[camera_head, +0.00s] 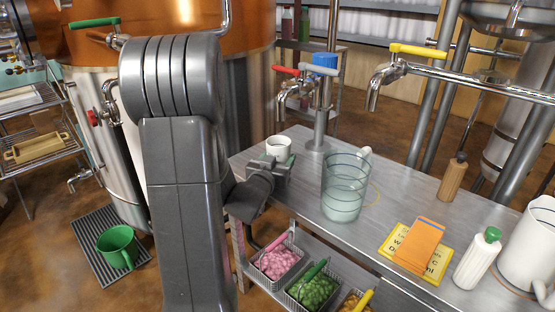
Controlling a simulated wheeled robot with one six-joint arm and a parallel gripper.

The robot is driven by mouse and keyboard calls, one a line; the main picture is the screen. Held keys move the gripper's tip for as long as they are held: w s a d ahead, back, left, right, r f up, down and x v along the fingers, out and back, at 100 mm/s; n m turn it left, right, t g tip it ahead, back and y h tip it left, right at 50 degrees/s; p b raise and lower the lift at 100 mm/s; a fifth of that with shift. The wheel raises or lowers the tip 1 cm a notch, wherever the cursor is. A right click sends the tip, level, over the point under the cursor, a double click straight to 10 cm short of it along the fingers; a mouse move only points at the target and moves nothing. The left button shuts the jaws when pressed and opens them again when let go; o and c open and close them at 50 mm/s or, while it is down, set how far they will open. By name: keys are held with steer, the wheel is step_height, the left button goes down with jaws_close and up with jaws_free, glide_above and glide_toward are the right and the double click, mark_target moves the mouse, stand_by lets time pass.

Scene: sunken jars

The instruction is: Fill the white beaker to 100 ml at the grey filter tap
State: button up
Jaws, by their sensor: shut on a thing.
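My gripper (276,166) is at the near left corner of the steel table, shut on a small white beaker (278,145). The beaker is upright. Its rim and upper wall show, and my gripper hides its lower part. I cannot tell whether it touches the table, and its contents and scale are not readable. A tap post (319,125) stands behind and to the right of the beaker. It carries a red-levered spout (284,92), a blue cap (324,60) and a grey-looking lever (317,71). The beaker is apart from and below these spouts.
A large clear banded jar (343,188) stands right of my gripper. A yellow-levered tap (377,80) hangs above the table (375,222). Further right are a brown bottle (452,178), orange cards (420,244), a white bottle (478,258) and a white jug (530,240).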

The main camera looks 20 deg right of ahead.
steer(key=shift+f, duration=0.2)
stand_by(0.4)
steer(key=o, duration=1.3)
steer(key=shift+c, duration=0.2)
steer(key=v, duration=1.4)
steer(key=shift+p, duration=0.45)
steer(key=shift+r, duration=0.1)
